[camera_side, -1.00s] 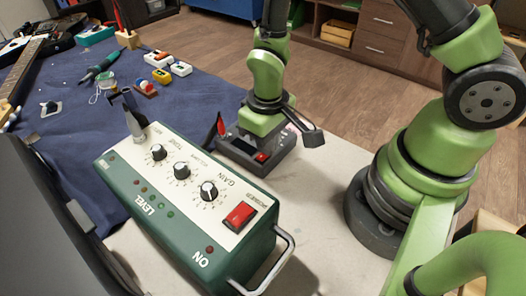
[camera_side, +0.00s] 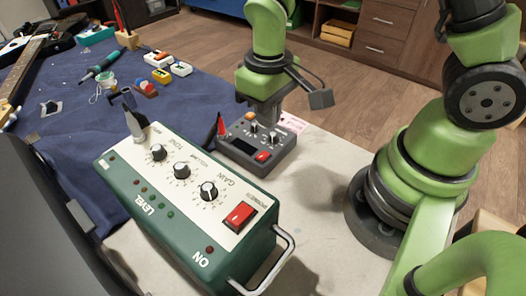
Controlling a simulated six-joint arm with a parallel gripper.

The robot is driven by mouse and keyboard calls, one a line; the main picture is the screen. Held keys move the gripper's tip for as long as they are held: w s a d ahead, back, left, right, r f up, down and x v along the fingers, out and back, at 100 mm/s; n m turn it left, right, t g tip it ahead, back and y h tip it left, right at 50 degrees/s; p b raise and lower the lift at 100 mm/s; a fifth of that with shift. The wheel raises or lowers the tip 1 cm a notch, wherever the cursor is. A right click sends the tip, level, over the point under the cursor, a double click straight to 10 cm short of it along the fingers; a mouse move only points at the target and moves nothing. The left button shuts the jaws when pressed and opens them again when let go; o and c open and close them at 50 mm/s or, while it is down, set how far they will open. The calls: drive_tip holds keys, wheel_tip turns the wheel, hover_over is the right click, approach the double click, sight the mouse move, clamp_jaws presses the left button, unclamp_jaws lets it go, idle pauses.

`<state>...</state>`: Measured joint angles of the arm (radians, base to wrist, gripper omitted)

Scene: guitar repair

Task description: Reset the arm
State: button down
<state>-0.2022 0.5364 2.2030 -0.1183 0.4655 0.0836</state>
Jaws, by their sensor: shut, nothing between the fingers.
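My green arm comes down from the top of the picture, and my gripper (camera_side: 266,118) hangs at its end, pointing down. It is shut and holds nothing. It appears over or just behind the small grey control box (camera_side: 262,150) with knobs and a red switch. I cannot tell the exact gap between the fingertips and the box.
A large green amplifier-like box (camera_side: 190,205) with a red switch and a metal handle stands in front. A guitar (camera_side: 22,75), a soldering iron (camera_side: 100,66) and small coloured parts lie on the blue mat (camera_side: 75,135). The pale table right of the boxes is mostly clear.

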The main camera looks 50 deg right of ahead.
drive_tip(key=s+d+r+m+t+y, duration=0.1)
drive_tip(key=s+r+m+t, duration=0.1)
drive_tip(key=s+r, duration=0.3)
drive_tip(key=s+d+r+m+t+y, duration=0.1)
drive_tip(key=s+r+t, duration=0.4)
drive_tip(key=r, duration=0.9)
drive_tip(key=shift+s+d+r+m, duration=0.2)
drive_tip(key=shift+s+r+m, duration=0.1)
drive_tip(key=shift+m, duration=0.2)
